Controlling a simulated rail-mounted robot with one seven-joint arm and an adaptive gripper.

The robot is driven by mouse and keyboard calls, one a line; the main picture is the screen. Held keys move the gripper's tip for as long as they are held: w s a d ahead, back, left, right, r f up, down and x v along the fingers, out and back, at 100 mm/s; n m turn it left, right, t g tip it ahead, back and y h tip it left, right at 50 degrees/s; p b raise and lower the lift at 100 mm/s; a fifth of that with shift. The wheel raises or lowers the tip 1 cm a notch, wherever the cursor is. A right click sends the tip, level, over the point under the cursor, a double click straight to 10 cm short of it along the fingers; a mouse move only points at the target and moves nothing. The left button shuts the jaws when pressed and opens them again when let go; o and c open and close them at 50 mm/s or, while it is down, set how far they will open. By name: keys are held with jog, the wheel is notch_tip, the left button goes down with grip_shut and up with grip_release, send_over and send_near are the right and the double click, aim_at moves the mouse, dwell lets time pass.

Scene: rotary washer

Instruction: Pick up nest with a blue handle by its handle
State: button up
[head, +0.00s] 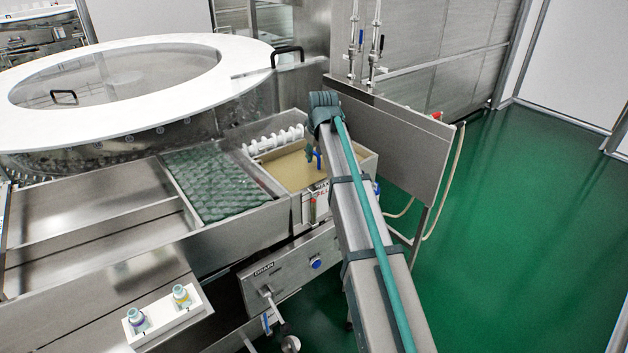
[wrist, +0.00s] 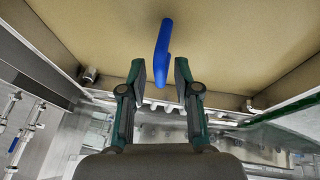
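The blue handle (head: 318,158) shows in the head view over a tan surface inside a steel bay, just beside the end of my arm. In the wrist view the blue handle (wrist: 163,45) stands out against the tan surface (wrist: 85,38), its lower end between my fingertips. My gripper (wrist: 157,75) is open, with a finger on each side of the handle and a visible gap to both. The fingertips are small and partly hidden by my arm in the head view. What the handle joins to is not clear.
A row of white rounded pieces (head: 272,141) lines the bay's back edge. A green-tinted clear cover (head: 212,183) lies to the left. The round white-rimmed washer (head: 232,62) stands behind. A steel panel (head: 400,145) with pipes stands close to the right of my arm.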

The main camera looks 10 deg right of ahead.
grip_shut()
jog(key=shift+r, duration=0.1)
